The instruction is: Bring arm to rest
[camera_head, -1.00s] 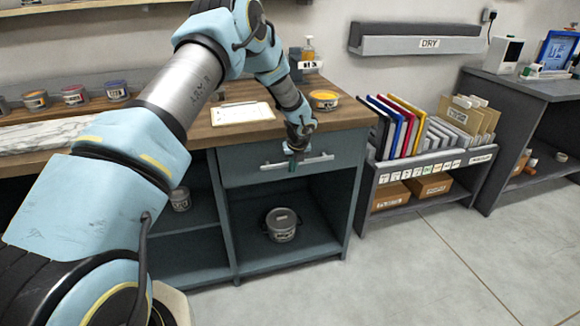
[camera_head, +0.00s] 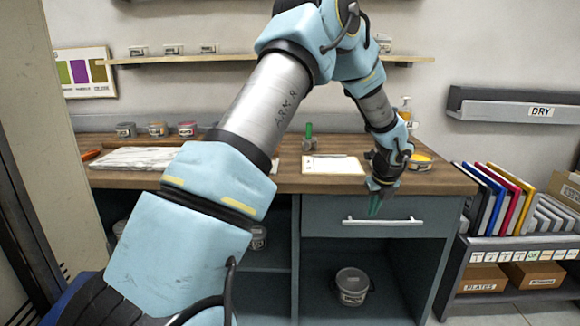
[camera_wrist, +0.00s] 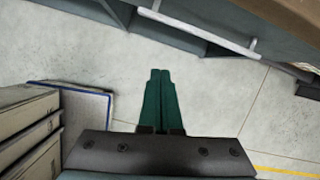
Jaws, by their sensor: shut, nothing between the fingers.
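My arm reaches from the lower left up and over toward the cabinet, bent at the elbow. My gripper (camera_head: 376,203) hangs with its fingers pointing down in front of the drawer (camera_head: 350,212), close to the drawer's bar handle (camera_head: 395,221). I cannot tell whether it touches the handle. In the wrist view the green fingers (camera_wrist: 160,100) lie side by side, shut and empty, over the grey floor. The handle also shows in the wrist view (camera_wrist: 200,32), apart from the fingertips. The drawer looks closed.
The wooden worktop (camera_head: 260,182) holds a clipboard (camera_head: 333,165), a marble slab (camera_head: 137,157) and small tins. A pot (camera_head: 351,287) stands in the open compartment below the drawer. A rack of coloured panels (camera_head: 500,195) stands at the right. A shelf (camera_head: 270,57) runs along the wall.

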